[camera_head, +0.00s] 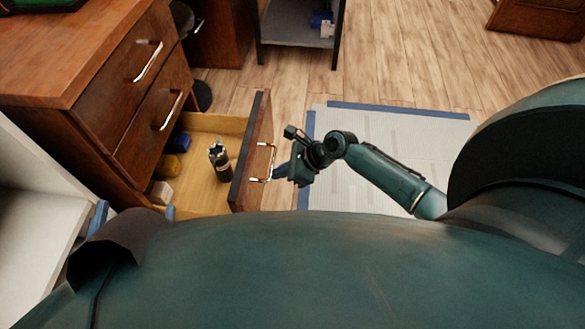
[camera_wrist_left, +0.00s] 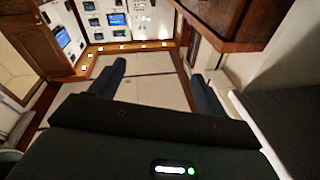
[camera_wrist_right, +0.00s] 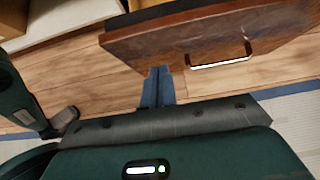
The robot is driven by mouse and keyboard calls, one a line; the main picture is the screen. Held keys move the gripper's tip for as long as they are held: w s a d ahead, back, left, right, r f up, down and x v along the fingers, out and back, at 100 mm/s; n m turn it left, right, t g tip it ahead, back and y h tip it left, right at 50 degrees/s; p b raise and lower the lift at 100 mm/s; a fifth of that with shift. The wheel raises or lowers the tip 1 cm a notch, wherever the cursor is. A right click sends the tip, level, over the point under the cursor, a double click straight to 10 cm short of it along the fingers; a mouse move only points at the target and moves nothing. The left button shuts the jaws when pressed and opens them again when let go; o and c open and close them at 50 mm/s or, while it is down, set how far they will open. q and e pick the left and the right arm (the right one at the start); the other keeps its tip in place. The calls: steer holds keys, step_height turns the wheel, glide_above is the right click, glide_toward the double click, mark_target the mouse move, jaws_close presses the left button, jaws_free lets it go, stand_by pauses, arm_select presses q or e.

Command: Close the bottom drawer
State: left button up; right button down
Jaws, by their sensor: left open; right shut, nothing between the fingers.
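The bottom drawer (camera_head: 252,165) is pulled out of the brown wooden cabinet (camera_head: 125,100), with its front panel facing right and a metal handle (camera_head: 264,162) on it. The panel and handle also show in the right wrist view (camera_wrist_right: 190,40). My right gripper (camera_head: 279,171) is shut and empty, with its fingertips just outside the panel near the handle's lower end. I cannot tell whether they touch it. My left gripper (camera_head: 136,211) is open and empty at lower left, near the drawer's near side; its spread fingers show in the left wrist view (camera_wrist_left: 155,80).
The open drawer holds a dark bottle (camera_head: 219,163), blue and yellow items (camera_head: 172,165) and a small white box (camera_head: 160,192). Two upper drawers (camera_head: 140,75) are shut. A white shelf unit (camera_head: 35,225) stands at left. A pale mat with blue edging (camera_head: 400,118) lies right of the drawer.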

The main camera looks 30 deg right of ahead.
arm_select(q)
steer(key=shift+w+d+n+b, duration=0.2)
steer(key=shift+n+b, duration=0.1)
steer(key=shift+b, duration=0.6)
arm_select(e)
steer(key=w+a, duration=0.1)
steer(key=a, duration=0.1)
steer(key=w+a+f, duration=0.1)
steer(key=w+a, duration=0.1)
steer(key=shift+a+f, duration=0.15)
steer(key=shift+a, duration=0.05)
